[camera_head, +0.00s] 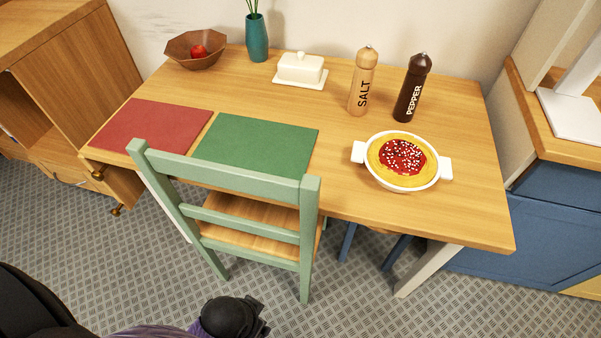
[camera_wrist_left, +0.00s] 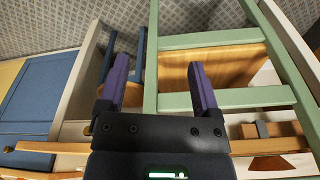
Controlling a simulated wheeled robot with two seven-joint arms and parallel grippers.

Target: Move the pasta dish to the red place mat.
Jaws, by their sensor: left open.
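The pasta dish (camera_head: 403,158) is a round white bowl with two side handles, holding yellow pasta with red sauce and white bits. It stands upright on the right part of the wooden table, near the front edge. The red place mat (camera_head: 152,124) lies flat and empty at the table's left end; a chair post slightly covers its near edge. My left gripper (camera_wrist_left: 155,70) shows in the left wrist view with its purple fingers apart and nothing between them. It is near the green chair, away from the dish. My right gripper is not in view.
A green mat (camera_head: 258,144) lies beside the red one. The green chair (camera_head: 240,215) stands at the table's front. Behind the dish are a salt mill (camera_head: 362,82) and pepper mill (camera_head: 411,88). A butter dish (camera_head: 301,70), teal vase (camera_head: 257,38) and fruit bowl (camera_head: 187,58) line the back.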

